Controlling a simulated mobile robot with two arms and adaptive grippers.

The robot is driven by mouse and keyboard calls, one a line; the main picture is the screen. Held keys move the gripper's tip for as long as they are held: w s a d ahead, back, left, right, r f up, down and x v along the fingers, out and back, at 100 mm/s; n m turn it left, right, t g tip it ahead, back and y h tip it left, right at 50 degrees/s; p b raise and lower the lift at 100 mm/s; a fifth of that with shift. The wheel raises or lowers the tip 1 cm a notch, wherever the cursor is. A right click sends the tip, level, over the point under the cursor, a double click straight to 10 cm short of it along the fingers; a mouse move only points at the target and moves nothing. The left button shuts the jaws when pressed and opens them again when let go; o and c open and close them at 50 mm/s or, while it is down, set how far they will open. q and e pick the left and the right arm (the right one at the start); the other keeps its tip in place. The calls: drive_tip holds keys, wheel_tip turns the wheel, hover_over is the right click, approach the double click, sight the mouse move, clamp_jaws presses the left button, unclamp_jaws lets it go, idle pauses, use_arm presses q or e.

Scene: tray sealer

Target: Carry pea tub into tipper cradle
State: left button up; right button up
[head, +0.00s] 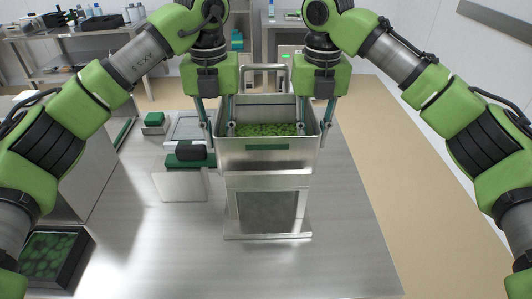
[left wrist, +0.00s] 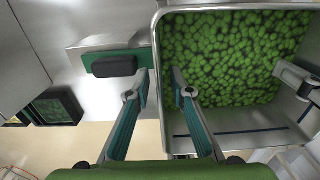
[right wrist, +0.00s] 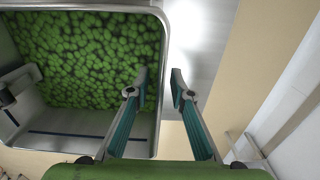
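The pea tub (head: 238,154) is a steel open-topped tub full of green peas (head: 268,130), level above a steel stand (head: 231,181). The stand appears to be the tipper cradle; the tub hides where they meet. My left gripper (head: 218,127) is at the tub's left wall. In the left wrist view its fingers (left wrist: 161,82) straddle that wall with gaps on both sides. My right gripper (head: 315,127) is at the right wall. In the right wrist view its fingers (right wrist: 159,82) also stand apart, one inside and one outside the wall.
A steel block with a green and black top (head: 191,153) stands left of the tub. A small green-topped box (head: 154,121) is behind it. A dark tray of green produce (head: 50,252) lies at the front left. The steel table (head: 330,262) is clear at the front right.

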use_arm(q)
wheel_tip(320, 180, up, 12)
drive_tip(key=shift+f, duration=0.2)
drive_tip(key=shift+r, duration=0.1)
use_arm(e)
wheel_tip(320, 180, up, 12)
drive_tip(key=shift+r, duration=0.1)
idle(0.7)
